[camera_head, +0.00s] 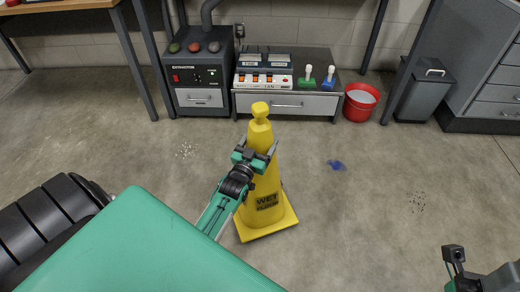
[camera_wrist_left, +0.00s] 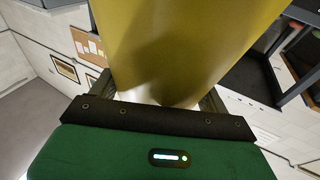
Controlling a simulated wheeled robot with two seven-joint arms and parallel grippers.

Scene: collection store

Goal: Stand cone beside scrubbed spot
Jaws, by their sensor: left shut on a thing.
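A yellow cone (camera_head: 265,190) marked "WET" shows in the middle of the head view. My left gripper (camera_head: 257,147) is shut around its upper part, just below the knob. The cone is close to upright with a slight tilt, and I cannot tell if its base touches the floor. In the left wrist view the yellow cone body (camera_wrist_left: 180,45) fills the space between the fingers. A blue spot (camera_head: 337,165) lies on the floor to the right of the cone. My right gripper (camera_head: 455,265) shows at the lower right edge, its fingers not clear.
Dark speckles (camera_head: 417,201) lie on the floor at right, and pale specks (camera_head: 186,151) at left. A red bucket (camera_head: 360,102), a low cabinet (camera_head: 285,102) and a grey bin (camera_head: 425,92) stand along the back wall. The floor around the blue spot is clear.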

